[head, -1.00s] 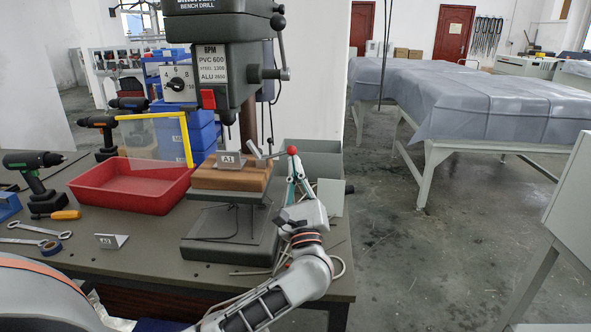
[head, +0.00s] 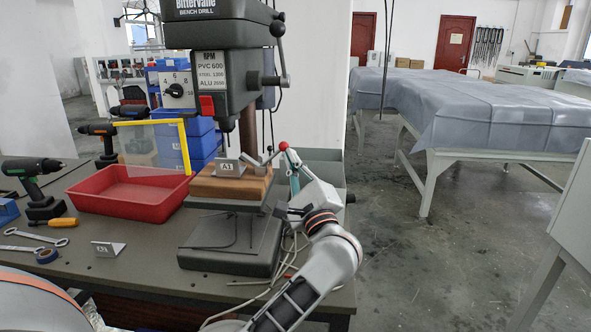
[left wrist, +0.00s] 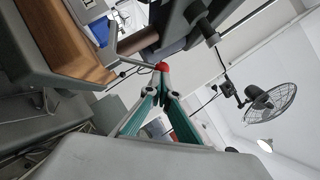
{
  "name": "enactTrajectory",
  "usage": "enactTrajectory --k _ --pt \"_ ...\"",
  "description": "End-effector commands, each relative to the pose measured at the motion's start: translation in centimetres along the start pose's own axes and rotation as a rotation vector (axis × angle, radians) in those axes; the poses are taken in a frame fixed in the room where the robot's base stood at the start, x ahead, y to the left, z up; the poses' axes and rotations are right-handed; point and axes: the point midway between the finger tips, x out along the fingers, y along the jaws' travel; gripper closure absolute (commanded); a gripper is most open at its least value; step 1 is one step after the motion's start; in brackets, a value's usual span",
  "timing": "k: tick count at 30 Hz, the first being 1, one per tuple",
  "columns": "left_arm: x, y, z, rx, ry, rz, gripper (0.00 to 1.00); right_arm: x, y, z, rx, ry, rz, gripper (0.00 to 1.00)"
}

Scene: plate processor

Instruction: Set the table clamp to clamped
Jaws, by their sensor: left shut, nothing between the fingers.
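The table clamp's lever (head: 270,157) is a thin silver bar at the right end of the wooden block on the drill table. It slants up to the right and ends in a red ball knob (head: 283,147). My left gripper (head: 289,158), with green-sided fingers, is just under the knob and comes up from below. The left wrist view shows the shut fingertips (left wrist: 161,88) close to the red knob (left wrist: 162,66), with nothing between them. I cannot tell whether they touch it. My right gripper is not in view.
The bench drill (head: 215,75) stands over the wooden block (head: 230,187) with its A1 sign. A red tray (head: 130,197) and a yellow-framed guard (head: 186,145) are to the left. A grey bin (head: 325,165) is behind my gripper.

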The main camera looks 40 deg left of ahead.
Motion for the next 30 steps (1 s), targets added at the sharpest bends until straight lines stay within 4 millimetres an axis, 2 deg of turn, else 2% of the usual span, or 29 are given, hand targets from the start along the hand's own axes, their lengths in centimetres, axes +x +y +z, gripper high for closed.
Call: enactTrajectory --k 15,30 --pt "2.1 -0.8 3.2 -0.363 0.000 0.244 1.00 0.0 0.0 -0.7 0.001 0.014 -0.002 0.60" --pt "2.9 -0.7 4.3 -0.491 0.000 0.330 1.00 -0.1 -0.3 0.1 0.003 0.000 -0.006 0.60"
